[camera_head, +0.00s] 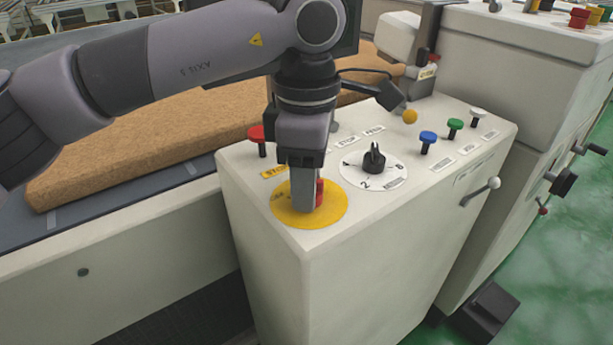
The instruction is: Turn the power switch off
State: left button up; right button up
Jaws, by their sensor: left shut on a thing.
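The power switch is a red knob (319,193) on a round yellow plate (325,216) at the near left corner of the control panel. My left gripper (304,195) points down over the plate, its fingers shut on the red knob. The fingers hide most of the knob, so its turn position cannot be read. My right gripper is not in view.
A brown mattress (150,135) lies behind my arm.

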pick_arm(q)
jog(key=o, duration=1)
jog(key=shift+o, duration=0.2)
jog(key=shift+r+p, duration=0.4)
jog(key=shift+r, duration=3.25)
